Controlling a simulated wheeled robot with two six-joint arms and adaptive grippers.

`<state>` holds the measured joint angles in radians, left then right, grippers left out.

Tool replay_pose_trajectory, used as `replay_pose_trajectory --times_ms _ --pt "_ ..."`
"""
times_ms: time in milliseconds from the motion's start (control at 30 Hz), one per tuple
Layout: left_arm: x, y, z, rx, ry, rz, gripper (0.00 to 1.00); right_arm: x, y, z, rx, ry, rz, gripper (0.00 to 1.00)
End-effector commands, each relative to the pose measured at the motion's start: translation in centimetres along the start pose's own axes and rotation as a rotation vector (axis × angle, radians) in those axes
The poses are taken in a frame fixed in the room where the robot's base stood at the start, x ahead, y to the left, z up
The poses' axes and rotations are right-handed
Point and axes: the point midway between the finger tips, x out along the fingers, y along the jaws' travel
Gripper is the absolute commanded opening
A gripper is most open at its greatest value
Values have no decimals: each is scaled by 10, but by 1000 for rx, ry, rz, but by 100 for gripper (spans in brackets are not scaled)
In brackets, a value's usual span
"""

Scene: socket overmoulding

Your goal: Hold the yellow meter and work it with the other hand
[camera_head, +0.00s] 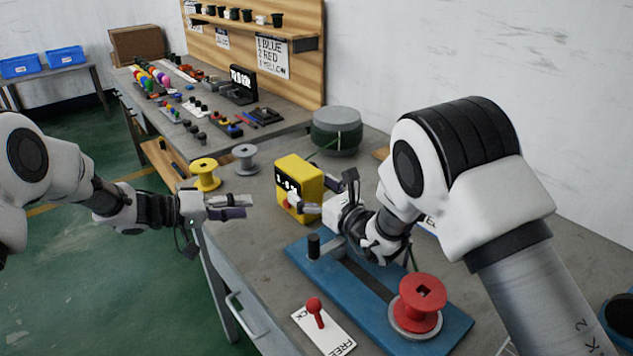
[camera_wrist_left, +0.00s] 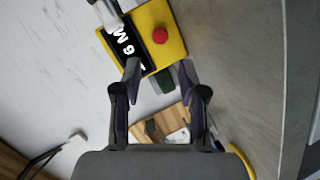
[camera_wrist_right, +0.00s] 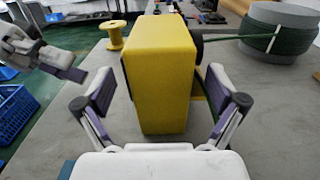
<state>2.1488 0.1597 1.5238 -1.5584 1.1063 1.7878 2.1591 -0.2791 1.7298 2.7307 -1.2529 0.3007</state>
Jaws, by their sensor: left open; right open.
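The yellow meter (camera_head: 301,184) stands upright on the grey bench, its black display and red button facing left. In the left wrist view its display (camera_wrist_left: 127,48) and red button (camera_wrist_left: 160,35) show ahead of the fingers. My left gripper (camera_head: 248,207) is open and empty, left of the meter and apart from it. My right gripper (camera_head: 322,197) is open at the meter's right side. In the right wrist view the meter's plain yellow back (camera_wrist_right: 160,70) stands between and beyond the open fingers (camera_wrist_right: 160,115), with gaps on both sides.
A yellow spool (camera_head: 205,175) and a grey spool (camera_head: 245,158) stand behind on the bench. A green cable coil (camera_head: 336,131) sits behind the meter.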

Motion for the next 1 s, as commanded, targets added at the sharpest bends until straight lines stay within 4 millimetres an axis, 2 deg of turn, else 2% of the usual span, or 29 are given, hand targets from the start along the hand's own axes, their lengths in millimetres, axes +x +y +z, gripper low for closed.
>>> replay_pose_trajectory --times_ms 100,233,567,700,767,900,967,1000 --pt "0 0 0 0 1 0 42 25 1 -1 1 0 2 95" --pt "0 0 0 0 1 0 42 42 0 -1 1 1 0 95" --pt "0 0 0 0 1 0 42 49 0 -1 2 3 -1 95" --pt "0 0 0 0 1 0 42 49 0 -1 2 3 -1 45" --pt "0 0 0 0 1 0 42 49 0 -1 2 3 -1 24" --pt "0 0 0 0 1 0 42 49 0 -1 2 3 -1 22" --pt "0 0 0 0 1 0 20 49 0 -1 2 3 -1 22" --pt "0 0 0 0 1 0 6 49 0 -1 2 3 -1 22"
